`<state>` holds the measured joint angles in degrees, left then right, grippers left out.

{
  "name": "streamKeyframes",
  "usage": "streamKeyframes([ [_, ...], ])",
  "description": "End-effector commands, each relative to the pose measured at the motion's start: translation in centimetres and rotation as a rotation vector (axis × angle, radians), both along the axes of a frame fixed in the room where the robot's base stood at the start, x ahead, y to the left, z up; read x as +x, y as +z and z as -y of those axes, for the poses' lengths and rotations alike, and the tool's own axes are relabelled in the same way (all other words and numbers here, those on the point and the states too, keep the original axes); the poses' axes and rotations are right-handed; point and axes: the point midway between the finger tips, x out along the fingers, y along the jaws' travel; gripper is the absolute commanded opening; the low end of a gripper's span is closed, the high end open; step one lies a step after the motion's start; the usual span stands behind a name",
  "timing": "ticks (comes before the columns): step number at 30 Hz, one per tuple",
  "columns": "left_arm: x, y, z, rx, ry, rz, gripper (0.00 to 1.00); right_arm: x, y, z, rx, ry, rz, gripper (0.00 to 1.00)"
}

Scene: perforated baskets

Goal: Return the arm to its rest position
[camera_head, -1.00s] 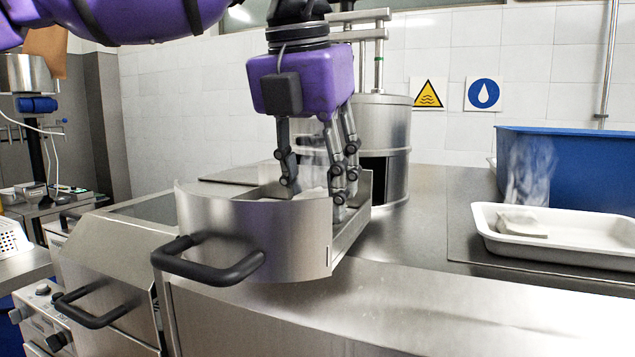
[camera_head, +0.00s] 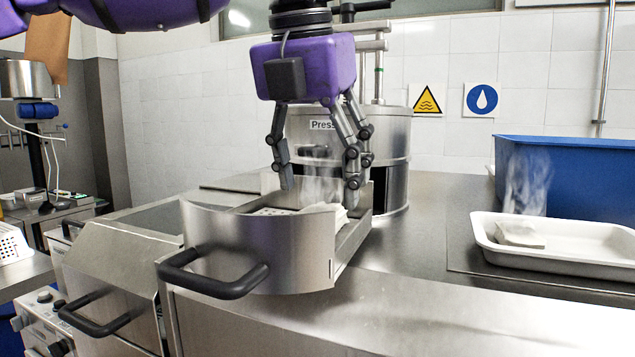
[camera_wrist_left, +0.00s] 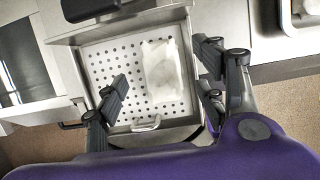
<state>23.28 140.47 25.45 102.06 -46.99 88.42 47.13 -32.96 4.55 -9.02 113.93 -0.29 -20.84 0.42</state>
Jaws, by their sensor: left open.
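My left gripper (camera_head: 318,183) hangs from its purple wrist, fingers down and spread, above the open drawer (camera_head: 262,245) of the press. It is open, with nothing between its fingers. In the left wrist view, the fingers (camera_wrist_left: 158,95) stand apart over a white perforated basket (camera_wrist_left: 110,62) inside the drawer. A pale folded packet (camera_wrist_left: 162,72) lies in the right part of that basket. In the head view, the basket (camera_head: 272,211) and the packet (camera_head: 337,213) show partly above the drawer front, and faint steam rises there. My right gripper is not in view.
The press cylinder (camera_head: 392,150) stands behind the drawer. On the right, a white tray (camera_head: 590,245) holds a steaming pale packet (camera_head: 519,234), with a blue bin (camera_head: 590,175) behind it. The drawer's black handle (camera_head: 212,285) juts forward. The steel counter (camera_head: 430,270) between drawer and tray is clear.

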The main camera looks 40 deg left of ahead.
Motion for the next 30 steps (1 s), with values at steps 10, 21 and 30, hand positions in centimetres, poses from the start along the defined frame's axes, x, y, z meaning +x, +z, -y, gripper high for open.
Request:
streamKeyframes([
  [10, -0.1, 2.6, 0.0, 0.001, 0.000, 0.002, 0.64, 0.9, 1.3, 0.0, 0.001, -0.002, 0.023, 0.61],
  [21, 0.0, 5.0, 0.0, 0.000, 0.001, 0.001, 0.64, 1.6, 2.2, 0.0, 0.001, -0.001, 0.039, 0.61],
  [30, 0.0, 5.1, 0.0, 0.000, 0.000, -0.001, 0.64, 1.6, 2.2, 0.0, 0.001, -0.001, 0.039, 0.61],
])
